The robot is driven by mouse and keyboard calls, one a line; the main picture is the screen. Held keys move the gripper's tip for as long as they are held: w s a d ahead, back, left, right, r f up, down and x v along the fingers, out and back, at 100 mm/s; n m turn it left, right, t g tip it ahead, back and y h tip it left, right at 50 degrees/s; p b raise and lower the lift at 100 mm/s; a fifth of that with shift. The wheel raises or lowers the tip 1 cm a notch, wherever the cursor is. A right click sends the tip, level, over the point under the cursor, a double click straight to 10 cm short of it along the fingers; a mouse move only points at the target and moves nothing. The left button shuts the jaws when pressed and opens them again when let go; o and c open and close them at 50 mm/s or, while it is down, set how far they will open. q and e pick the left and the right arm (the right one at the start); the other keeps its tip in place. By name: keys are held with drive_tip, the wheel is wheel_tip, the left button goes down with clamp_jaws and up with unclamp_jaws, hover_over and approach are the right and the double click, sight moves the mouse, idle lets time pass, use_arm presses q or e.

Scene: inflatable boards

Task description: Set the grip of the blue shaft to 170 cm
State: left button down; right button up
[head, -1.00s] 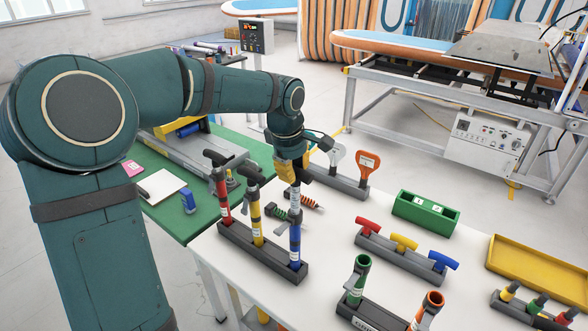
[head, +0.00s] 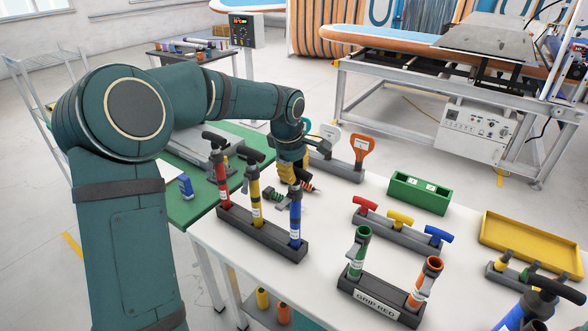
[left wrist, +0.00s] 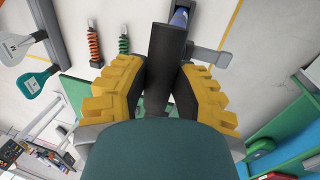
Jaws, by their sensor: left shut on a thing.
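The blue shaft (head: 296,215) stands upright in the right slot of a dark rack (head: 262,231), beside a red shaft (head: 222,180) and a yellow shaft (head: 255,200). My left gripper (head: 291,174) is at its upper end. In the left wrist view, its yellow fingers (left wrist: 167,88) are shut on the black grip (left wrist: 168,50), with a bit of blue shaft (left wrist: 180,14) beyond it. A grey clamp lever (left wrist: 205,55) sticks out beside the grip. The fingers partly hide the grip in the head view. The scale cannot be read. My right gripper is not seen.
Orange and white paddle handles (head: 362,150) stand behind the gripper. To the right are a rack of coloured T-grips (head: 400,235), a green box (head: 420,193), a yellow tray (head: 530,245) and a rack with green and orange tubes (head: 380,293).

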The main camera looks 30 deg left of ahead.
sight(289, 194)
use_arm(q)
drive_tip(key=c, duration=0.8)
unclamp_jaws()
drive_tip(key=shift+f, duration=0.3)
drive_tip(key=shift+o, duration=0.3)
drive_tip(key=shift+w, duration=0.15)
drive_tip(key=shift+a, duration=0.1)
drive_tip(key=shift+r, duration=0.2)
drive_tip(key=v, duration=1.2)
drive_tip(key=shift+f, duration=0.15)
